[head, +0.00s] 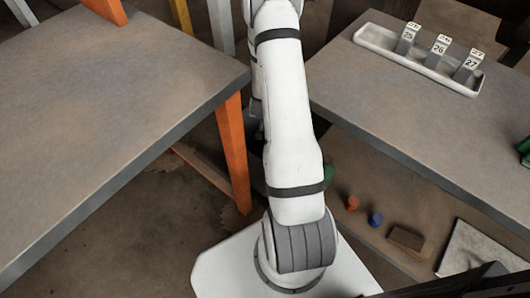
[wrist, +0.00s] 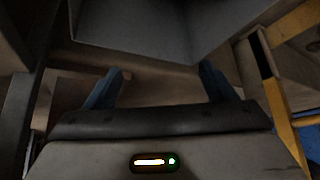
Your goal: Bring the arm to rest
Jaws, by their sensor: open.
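My gripper (wrist: 162,82) shows in the wrist view with its two blue fingers spread wide apart. Nothing is seen between the fingers. A large grey surface (wrist: 145,28) hangs into the top of the wrist view, beyond the fingers; how far away it is I cannot tell. In the head view my white arm runs upward between two tables and leaves the top edge, so my gripper is out of that view.
The left table (head: 90,110) is bare, with an orange leg (head: 233,150). The right table (head: 370,90) bears a white tray (head: 385,42) with numbered blocks. Small coloured pieces lie on a lower shelf (head: 355,170). A yellow-and-black post (wrist: 268,85) stands right in the wrist view.

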